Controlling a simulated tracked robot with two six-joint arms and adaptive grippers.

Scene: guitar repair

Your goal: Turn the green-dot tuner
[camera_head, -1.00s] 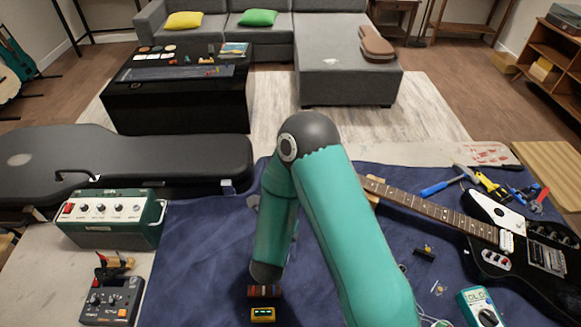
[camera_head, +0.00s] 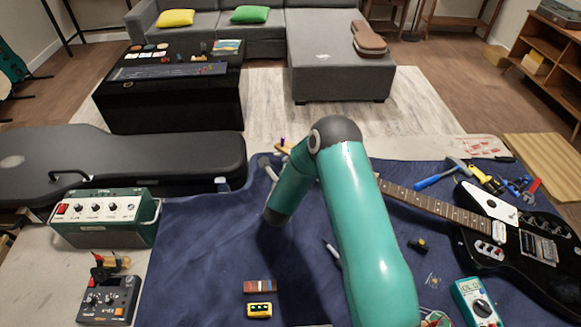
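A black electric guitar (camera_head: 510,245) lies at the right of the blue mat, its neck (camera_head: 430,208) running up-left behind my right arm. A small bit of light wood with a purple spot (camera_head: 283,145) shows left of my elbow; it may be the headstock end. No green-dot tuner can be made out; my arm covers most of that area. A grey piece of my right gripper (camera_head: 267,163) shows left of the forearm, close to the wood bit. Its fingers are mostly hidden, so open or shut and contact cannot be told. My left gripper is not in view.
A small yellow device (camera_head: 259,310) and a reddish-brown block (camera_head: 260,286) lie at the mat's front. A guitar case (camera_head: 120,165), green amplifier (camera_head: 105,215) and pedal (camera_head: 108,300) stand left. Hand tools (camera_head: 480,178) and a multimeter (camera_head: 477,302) lie right. The mat's left middle (camera_head: 215,245) is clear.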

